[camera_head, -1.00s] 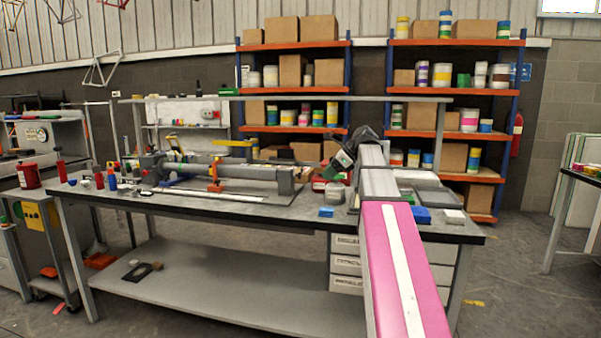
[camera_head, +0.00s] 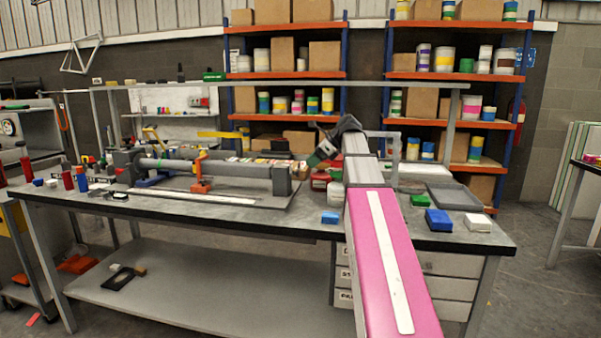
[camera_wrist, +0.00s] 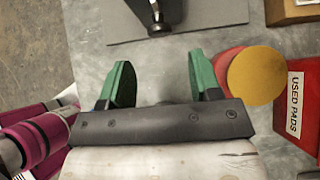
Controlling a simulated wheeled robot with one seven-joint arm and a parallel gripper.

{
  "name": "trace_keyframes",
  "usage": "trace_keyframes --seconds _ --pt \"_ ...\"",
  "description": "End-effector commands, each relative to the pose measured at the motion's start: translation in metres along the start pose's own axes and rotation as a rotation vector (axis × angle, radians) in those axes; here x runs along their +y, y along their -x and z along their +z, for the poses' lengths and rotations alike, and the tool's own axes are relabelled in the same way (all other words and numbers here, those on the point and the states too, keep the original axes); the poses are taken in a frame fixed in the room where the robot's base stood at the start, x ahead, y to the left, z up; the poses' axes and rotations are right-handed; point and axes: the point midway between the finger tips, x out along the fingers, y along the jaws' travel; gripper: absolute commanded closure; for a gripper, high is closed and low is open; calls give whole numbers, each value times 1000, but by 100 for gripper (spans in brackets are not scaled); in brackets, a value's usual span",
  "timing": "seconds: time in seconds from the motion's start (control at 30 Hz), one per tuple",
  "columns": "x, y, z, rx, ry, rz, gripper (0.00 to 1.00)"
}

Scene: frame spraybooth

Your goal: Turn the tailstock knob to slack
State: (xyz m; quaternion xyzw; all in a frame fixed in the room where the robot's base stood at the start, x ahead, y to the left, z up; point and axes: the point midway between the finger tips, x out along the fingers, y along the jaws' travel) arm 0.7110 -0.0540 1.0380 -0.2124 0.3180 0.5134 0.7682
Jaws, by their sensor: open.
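The tailstock (camera_head: 280,179) is the grey block at the right end of the long lathe-like fixture on the bench. In the head view my gripper (camera_head: 316,159) is just right of the tailstock, and the knob cannot be made out there.
A red box labelled USED PADS (camera_wrist: 296,105) and round orange and red pads (camera_wrist: 256,75) lie close right of my gripper in the wrist view. Blue blocks (camera_head: 438,220) and a grey tray (camera_head: 455,197) are on the bench's right. A raised rail (camera_head: 250,88) runs behind.

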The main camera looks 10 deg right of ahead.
Motion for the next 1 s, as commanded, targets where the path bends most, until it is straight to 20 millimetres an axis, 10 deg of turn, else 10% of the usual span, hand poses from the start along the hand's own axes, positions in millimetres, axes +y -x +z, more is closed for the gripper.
trace_keyframes --seconds 0.33,0.8,1.0 --pt "0 -56 0 1 0 2 42" --pt "0 -69 0 1 0 -1 42" --pt "0 -68 0 1 0 0 90"
